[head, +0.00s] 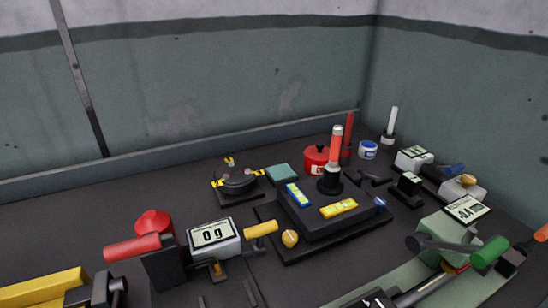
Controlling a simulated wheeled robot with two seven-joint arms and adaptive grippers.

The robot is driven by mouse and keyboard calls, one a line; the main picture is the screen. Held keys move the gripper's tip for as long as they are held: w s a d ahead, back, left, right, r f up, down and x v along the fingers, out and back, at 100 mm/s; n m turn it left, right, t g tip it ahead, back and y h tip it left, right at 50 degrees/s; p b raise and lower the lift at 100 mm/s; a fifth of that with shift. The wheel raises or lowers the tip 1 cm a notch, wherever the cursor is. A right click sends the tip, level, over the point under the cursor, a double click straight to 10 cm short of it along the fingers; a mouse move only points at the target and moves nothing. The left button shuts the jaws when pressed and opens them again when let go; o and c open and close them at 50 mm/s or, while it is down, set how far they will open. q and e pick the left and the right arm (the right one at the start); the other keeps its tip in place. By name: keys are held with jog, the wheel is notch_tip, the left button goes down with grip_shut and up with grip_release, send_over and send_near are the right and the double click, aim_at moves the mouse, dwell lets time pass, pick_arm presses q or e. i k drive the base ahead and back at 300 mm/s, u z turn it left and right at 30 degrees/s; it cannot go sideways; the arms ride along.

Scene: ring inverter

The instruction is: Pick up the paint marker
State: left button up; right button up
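I cannot tell for certain which thing is the paint marker. A thin red upright stick (349,131) stands behind the round red container at the back, and a thin white upright stick (393,120) stands in a small base to its right. Both are marker-like, but too small to read. Neither of my grippers shows in the head view, and nothing here is seen being held.
A black block with yellow and blue levels (338,209) fills the middle. A green device (448,238) is at right. Free table lies at back left.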

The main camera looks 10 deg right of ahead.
aim_at(333, 166)
jog(key=z, duration=0.75)
jog(key=k, duration=1)
jog(key=u, duration=1.1)
jog(key=i, duration=0.5)
